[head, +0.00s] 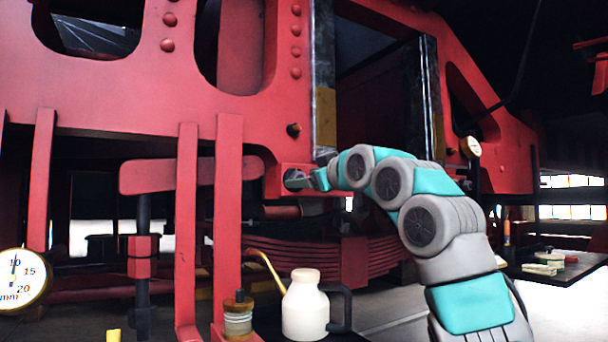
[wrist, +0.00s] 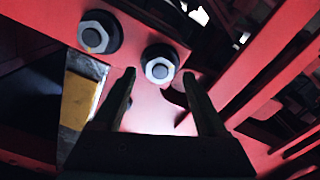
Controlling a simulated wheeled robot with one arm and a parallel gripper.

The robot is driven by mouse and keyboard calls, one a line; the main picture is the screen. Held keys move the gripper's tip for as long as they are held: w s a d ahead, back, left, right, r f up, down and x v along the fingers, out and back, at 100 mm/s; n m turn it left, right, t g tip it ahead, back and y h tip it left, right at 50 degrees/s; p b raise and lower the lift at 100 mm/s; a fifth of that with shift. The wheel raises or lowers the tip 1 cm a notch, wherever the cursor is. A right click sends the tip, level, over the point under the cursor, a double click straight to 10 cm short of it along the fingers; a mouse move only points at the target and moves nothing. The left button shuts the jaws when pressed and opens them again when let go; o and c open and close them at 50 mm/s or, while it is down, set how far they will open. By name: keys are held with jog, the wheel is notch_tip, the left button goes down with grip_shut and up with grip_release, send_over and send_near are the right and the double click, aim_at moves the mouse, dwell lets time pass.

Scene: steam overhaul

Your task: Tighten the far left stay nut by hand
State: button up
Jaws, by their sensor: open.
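Two hex nuts on dark round washers show on a red plate in the wrist view. One nut (wrist: 160,69) lies in line with the gap between my fingertips; the other nut (wrist: 96,35) is further up and left. I cannot tell for certain which is the far left stay nut. My gripper (wrist: 159,73) is open, one finger on each side of the nearer nut in the picture. Whether the fingers touch it is unclear. In the head view my gripper (head: 298,182) is at the lower edge of the red frame (head: 265,120), left of the opening, and largely covers the nuts there.
Two upright red bars (head: 228,210) stand just left of my gripper. A white oil can (head: 305,308) with a brass spout and a round gauge (head: 20,280) are below and left. A leaf spring (head: 345,258) lies below the arm.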

jog(key=shift+w+a+f, duration=0.1)
jog(key=shift+w+a, duration=0.25)
jog(key=shift+w, duration=0.1)
jog(key=shift+c, duration=0.2)
grip_shut()
